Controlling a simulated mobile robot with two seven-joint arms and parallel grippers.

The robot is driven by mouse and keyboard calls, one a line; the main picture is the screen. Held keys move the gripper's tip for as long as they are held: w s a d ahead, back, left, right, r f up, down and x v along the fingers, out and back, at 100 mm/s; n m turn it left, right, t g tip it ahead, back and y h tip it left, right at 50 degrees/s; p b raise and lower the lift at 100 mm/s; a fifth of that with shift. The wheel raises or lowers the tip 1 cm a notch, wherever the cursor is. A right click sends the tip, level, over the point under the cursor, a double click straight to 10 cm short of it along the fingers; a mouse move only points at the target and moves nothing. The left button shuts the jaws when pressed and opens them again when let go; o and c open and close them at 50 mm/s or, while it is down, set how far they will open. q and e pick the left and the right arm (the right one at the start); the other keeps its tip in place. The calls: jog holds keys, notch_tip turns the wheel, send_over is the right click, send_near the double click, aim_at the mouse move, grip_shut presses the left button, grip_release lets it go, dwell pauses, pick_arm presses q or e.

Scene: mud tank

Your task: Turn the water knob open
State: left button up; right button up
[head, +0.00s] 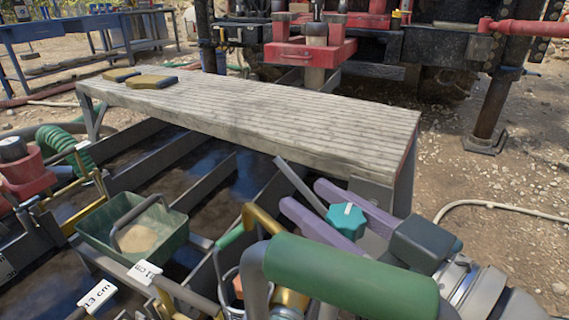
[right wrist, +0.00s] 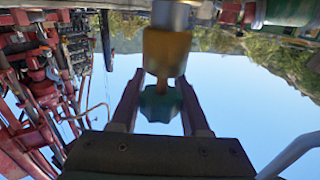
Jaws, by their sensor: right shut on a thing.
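The water knob (head: 346,220) is a teal, lobed knob with a white mark on top, at the right of centre in the head view. My right gripper (head: 302,194) has purple fingers and reaches in from the lower right. Its fingers lie on either side of the knob and are shut on it. In the right wrist view the knob (right wrist: 160,103) sits between the two fingers, with a yellow-brass fitting (right wrist: 166,52) beyond it. My left gripper is not in view.
A green tray (head: 175,222) with sand sits over the mud tank at left. A red-and-black rig (head: 310,50) stands behind.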

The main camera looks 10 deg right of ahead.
grip_shut()
jog(key=shift+n+g+y, duration=0.3)
jog(key=shift+n+y, duration=0.1)
jog(key=shift+s+a+n+g+y, duration=0.15)
jog(key=shift+n+g+y, duration=0.35)
jog(key=shift+y, duration=0.3)
jog(key=shift+a+n+g+y, duration=0.1)
jog(key=shift+n+g+y, duration=0.8)
jog(key=shift+s+a+n+g+y+b, duration=0.1)
jog(key=shift+s+n+g+y+b, duration=0.5)
jog(key=shift+n+g+b, duration=2.25)
jog(key=shift+s+a+n+g+y+b, duration=0.15)
jog(key=shift+s+n+g+y+b, duration=0.35)
jog(key=shift+n+g+b, duration=1.85)
jog(key=shift+s+a+n+g+y+b, duration=0.1)
jog(key=shift+s+n+g+y+b, duration=0.9)
jog(key=shift+g+b, duration=2.7)
jog(key=shift+w+n+g+h+p, duration=0.4)
jog(key=shift+g+h+p, duration=0.1)
jog(key=shift+g+p, duration=0.45)
